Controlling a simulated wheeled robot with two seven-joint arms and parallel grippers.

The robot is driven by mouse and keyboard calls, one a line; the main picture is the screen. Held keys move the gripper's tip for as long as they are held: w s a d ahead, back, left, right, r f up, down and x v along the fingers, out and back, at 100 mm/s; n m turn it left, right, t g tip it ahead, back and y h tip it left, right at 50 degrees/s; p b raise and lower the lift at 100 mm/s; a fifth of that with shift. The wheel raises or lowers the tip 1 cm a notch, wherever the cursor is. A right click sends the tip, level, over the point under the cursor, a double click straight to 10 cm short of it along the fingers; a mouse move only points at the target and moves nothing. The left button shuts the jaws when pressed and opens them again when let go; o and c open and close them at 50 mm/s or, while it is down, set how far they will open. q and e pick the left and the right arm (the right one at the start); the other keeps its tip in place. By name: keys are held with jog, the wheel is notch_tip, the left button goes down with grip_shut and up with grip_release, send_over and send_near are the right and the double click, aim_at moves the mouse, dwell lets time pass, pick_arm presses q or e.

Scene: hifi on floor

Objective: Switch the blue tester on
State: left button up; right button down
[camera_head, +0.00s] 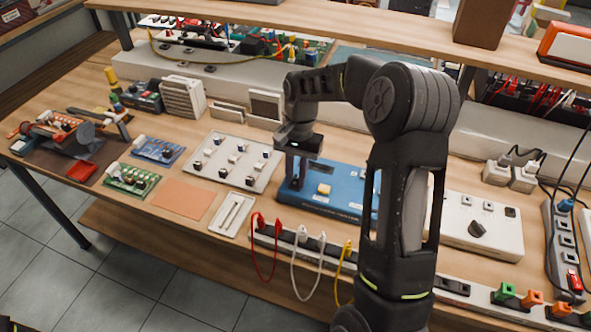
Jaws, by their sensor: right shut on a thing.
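The blue tester (336,200) is a flat blue box on the workbench, with a yellow button (323,189) and pale lettering along its front edge. My right arm covers its right part. My right gripper (297,180) points down over the tester's left part, fingertips at its top face. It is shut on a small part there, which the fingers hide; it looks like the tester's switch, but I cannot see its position. My left gripper is not in view.
Left of the tester stand a white panel with knobs (232,163) and a small white tray (231,214). A power strip with red, white and yellow cables (290,241) runs along the front. A cream box with a dark knob (483,222) is at right. A shelf (350,22) overhangs behind.

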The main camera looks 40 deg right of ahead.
jog(key=shift+w+d+r+g+y+p, duration=0.1)
jog(key=shift+d+r+g+y+p, duration=0.15)
jog(key=shift+y+p, duration=0.2)
jog(key=shift+w+f+g+y+p, duration=0.1)
jog(key=shift+f+g+y+p, duration=0.1)
jog(key=shift+g+y+p, duration=0.2)
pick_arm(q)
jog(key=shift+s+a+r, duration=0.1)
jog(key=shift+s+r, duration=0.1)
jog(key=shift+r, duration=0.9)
pick_arm(e)
jog(key=c, duration=1.3)
grip_release()
jog(key=shift+r, duration=0.1)
